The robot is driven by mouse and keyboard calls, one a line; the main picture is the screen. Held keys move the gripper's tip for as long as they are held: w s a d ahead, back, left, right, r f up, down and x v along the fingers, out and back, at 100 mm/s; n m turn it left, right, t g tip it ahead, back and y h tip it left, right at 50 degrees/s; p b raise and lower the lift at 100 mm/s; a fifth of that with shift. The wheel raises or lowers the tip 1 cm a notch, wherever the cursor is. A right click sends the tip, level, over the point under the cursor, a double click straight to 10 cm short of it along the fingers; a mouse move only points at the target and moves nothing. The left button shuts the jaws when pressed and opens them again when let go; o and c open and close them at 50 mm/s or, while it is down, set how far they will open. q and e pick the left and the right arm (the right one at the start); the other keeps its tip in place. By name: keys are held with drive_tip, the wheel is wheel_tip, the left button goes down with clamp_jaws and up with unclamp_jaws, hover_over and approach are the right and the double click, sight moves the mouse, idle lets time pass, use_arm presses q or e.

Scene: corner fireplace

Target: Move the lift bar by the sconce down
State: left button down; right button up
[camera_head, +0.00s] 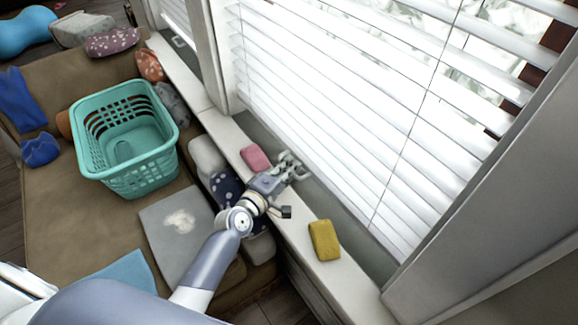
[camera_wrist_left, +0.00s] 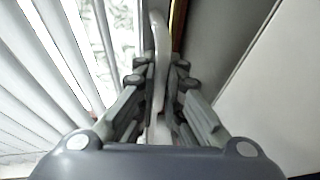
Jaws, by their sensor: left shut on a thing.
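White slatted blinds (camera_head: 340,90) hang over the window, and their slats also show at the left of the left wrist view (camera_wrist_left: 45,75). My left gripper (camera_head: 290,166) is at the blinds' lower edge, just above the sill. In the left wrist view its fingers (camera_wrist_left: 158,88) are shut on a narrow white bar (camera_wrist_left: 159,45), which looks like the lift bar. The fingers hide part of the bar. In the head view the bar is too small to make out at the gripper. No sconce is in view. My right gripper is not in view.
A pink sponge (camera_head: 255,157) and a yellow sponge (camera_head: 324,240) lie on the white sill (camera_head: 351,287), either side of my left gripper. A teal basket (camera_head: 112,170) stands on the brown sofa (camera_head: 85,222). A grey cushion (camera_head: 176,232) lies near my forearm.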

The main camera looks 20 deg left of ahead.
use_arm(q)
drive_tip(key=shift+f, duration=0.7)
drive_tip(key=shift+r, duration=0.1)
drive_tip(key=c, duration=1.7)
unclamp_jaws()
drive_tip(key=v, duration=1.2)
